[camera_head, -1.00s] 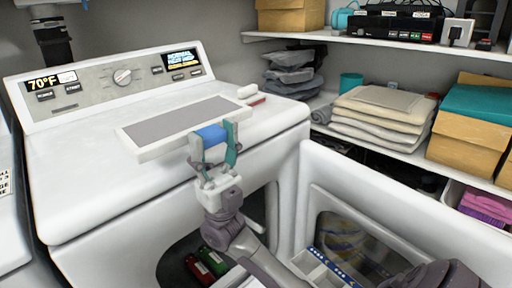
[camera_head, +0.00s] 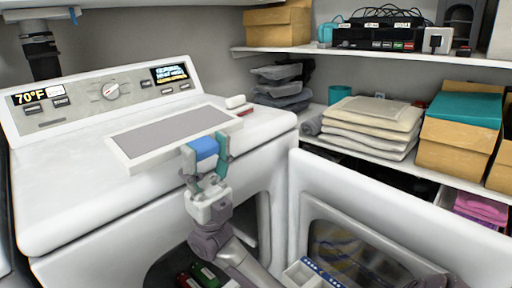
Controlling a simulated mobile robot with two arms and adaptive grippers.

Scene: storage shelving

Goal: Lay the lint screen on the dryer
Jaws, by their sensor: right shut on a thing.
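The lint screen (camera_head: 168,131) is a flat white frame with a grey mesh panel and a blue handle. It is over the front part of the white top of the dryer (camera_head: 70,190), its near edge by the dryer's front edge. I cannot tell whether it touches the top. My right gripper (camera_head: 204,160) is shut on the blue handle, in front of the dryer. My left gripper is not in view.
The dryer door (camera_head: 400,215) stands open at the right. A small white and red item (camera_head: 238,103) lies on the dryer top behind the screen. Shelves at right hold folded towels (camera_head: 372,125) and boxes (camera_head: 462,125). The dryer top left of the screen is clear.

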